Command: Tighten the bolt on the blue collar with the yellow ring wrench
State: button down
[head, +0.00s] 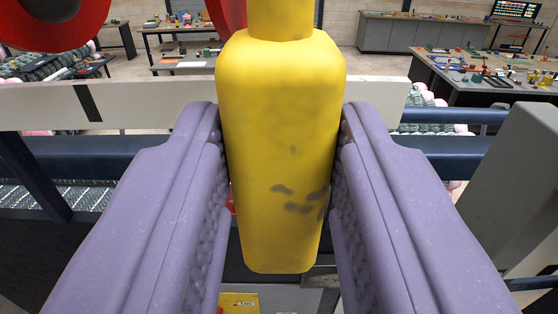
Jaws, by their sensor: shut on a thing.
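My gripper (280,125) has two purple fingers with studded pads. They are shut on a thick yellow handle (282,185), one finger on each side. The handle stands roughly upright in the picture, with a narrower neck at the top edge and dark smudges low on its face. I take it to be the yellow ring wrench; its ring end is out of view. The blue collar and its bolt cannot be made out in this view.
A red round part (55,22) with a dark centre is at the upper left. A cream beam (150,103) and dark blue rails (95,155) cross behind the fingers. A grey post (515,190) stands at right. Benches with small items (490,75) are farther back.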

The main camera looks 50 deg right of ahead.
jog(key=shift+b+x, duration=0.45)
jog(key=shift+x, duration=0.85)
jog(key=c, duration=1.6)
grip_release()
grip_shut()
jog(key=shift+a+b, duration=0.2)
jog(key=shift+b, duration=0.45)
